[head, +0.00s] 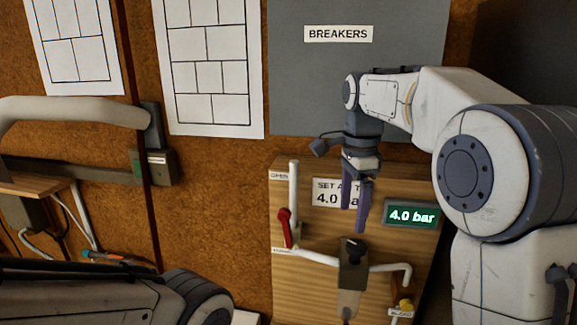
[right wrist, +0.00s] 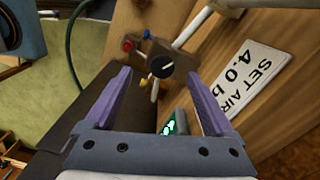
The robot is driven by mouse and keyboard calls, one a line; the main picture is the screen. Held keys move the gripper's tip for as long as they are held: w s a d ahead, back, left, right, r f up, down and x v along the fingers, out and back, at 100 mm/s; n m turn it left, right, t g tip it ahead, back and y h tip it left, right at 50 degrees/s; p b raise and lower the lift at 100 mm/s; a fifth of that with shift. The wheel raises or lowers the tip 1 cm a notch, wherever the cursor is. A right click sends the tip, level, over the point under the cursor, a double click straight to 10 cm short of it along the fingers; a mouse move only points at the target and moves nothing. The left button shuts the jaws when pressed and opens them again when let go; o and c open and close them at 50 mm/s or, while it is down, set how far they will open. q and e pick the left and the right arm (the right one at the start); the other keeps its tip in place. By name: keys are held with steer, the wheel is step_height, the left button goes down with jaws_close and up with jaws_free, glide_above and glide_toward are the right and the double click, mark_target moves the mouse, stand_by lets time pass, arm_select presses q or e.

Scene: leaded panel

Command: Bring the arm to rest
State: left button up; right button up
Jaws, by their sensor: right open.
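My right gripper (head: 357,207) hangs with its purple fingers pointing down in front of the wooden air panel (head: 290,268). Its fingers are apart and empty; they also show in the right wrist view (right wrist: 165,95). Below the fingertips in the head view is the regulator (head: 352,270) with a black knob (head: 354,248); the knob shows between the fingers in the right wrist view (right wrist: 160,66), apart from them. The green display (head: 412,215) reads 4.0 bar. My left arm enters at the lower left; its gripper is out of view.
A red-handled valve (head: 285,226) sits on the pipe left of the regulator. A "SET AIR" label (head: 326,190) is partly hidden behind my gripper. A grey BREAKERS panel (head: 290,75) and drawn sheets (head: 209,60) are on the back wall. A yellow fitting (head: 405,305) is at lower right.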

steer(key=s+a+f+n+b, duration=0.8)
steer(key=s+a+f+n, duration=0.45)
steer(key=f, duration=0.35)
steer(key=s+f+n+b, duration=0.4)
steer(key=s+f+n, duration=0.8)
steer(key=s+f, duration=0.1)
steer(key=shift+s+a+y, duration=0.25)
steer(key=shift+s+y, duration=0.15)
steer(key=shift+s, duration=0.5)
